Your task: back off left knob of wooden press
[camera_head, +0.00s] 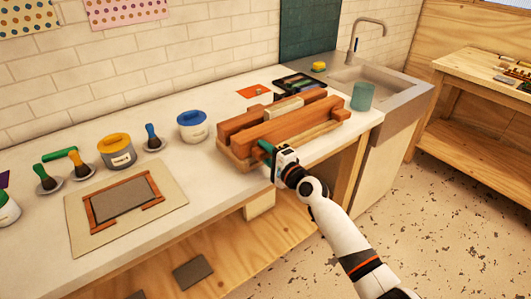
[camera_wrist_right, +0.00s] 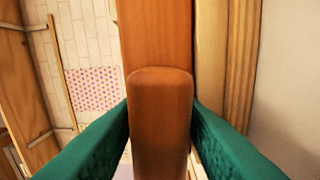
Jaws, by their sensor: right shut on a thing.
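The wooden press (camera_head: 302,118), with reddish-brown beams on a paler base, stands on the counter at the right of the head view. My right gripper (camera_head: 265,150) is at the press's left front end. Its green fingers also show in the right wrist view (camera_wrist_right: 161,108), one on each side of a rounded reddish-brown wooden knob (camera_wrist_right: 160,125), and they are shut on it. Behind the knob, a reddish-brown beam (camera_wrist_right: 155,30) runs upward in that view. In the head view the gripper hides the knob. My left gripper is not in view.
A teal cup (camera_head: 362,97) stands close to the press's right end, before the sink (camera_head: 375,75). A blue-lidded tub (camera_head: 192,126) stands left of the press. A board with a wooden frame (camera_head: 125,200) lies farther left, near brushes and a yellow-lidded tub (camera_head: 117,152).

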